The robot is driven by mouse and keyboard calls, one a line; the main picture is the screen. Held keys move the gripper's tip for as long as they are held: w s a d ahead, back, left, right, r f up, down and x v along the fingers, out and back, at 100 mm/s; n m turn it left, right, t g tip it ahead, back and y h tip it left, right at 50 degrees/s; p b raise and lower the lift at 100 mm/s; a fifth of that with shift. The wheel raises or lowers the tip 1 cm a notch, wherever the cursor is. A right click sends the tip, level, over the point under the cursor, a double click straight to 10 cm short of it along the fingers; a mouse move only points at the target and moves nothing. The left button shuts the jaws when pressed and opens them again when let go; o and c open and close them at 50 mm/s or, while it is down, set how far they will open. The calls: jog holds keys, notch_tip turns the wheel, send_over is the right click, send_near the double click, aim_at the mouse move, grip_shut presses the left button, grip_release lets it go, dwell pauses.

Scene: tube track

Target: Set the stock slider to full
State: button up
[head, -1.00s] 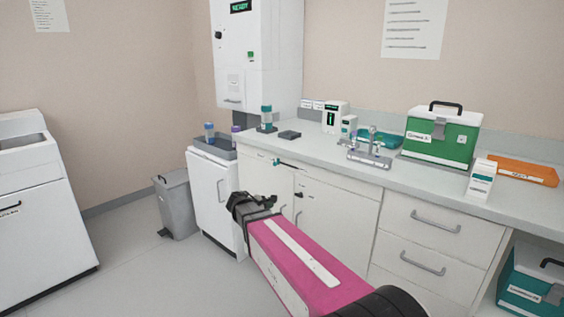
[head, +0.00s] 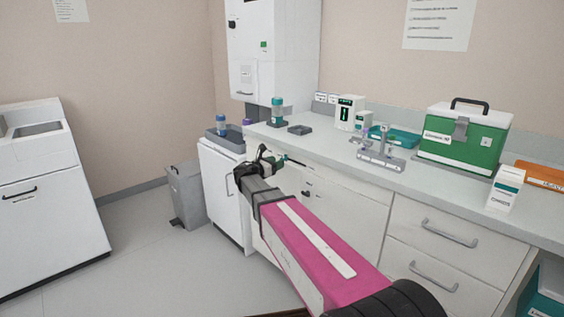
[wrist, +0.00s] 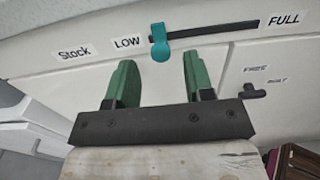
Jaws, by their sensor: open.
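The stock slider is a teal knob (wrist: 159,42) on a dark horizontal slot (wrist: 215,32) in the cabinet front. In the wrist view the knob is at the left end of the slot, beside the LOW label (wrist: 127,41). The FULL label (wrist: 284,19) is at the right end, and the Stock label (wrist: 75,52) is further left. My gripper (wrist: 160,75) is open, with green fingers pointing at the panel. The knob is ahead of the gap between the fingers and does not visibly touch them. In the head view my gripper (head: 264,155) is in front of the cabinet, just below the counter edge.
A dark latch (wrist: 253,91) marked with small labels is below the slot on the right. The counter (head: 335,150) above holds a metal stand (head: 380,155), a green box (head: 462,140) and small bottles. A grey bin (head: 187,195) stands on the floor at left.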

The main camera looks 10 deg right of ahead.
aim_at(284, 158)
jog(key=shift+x, duration=1.9)
jog(key=shift+c, duration=0.3)
grip_shut()
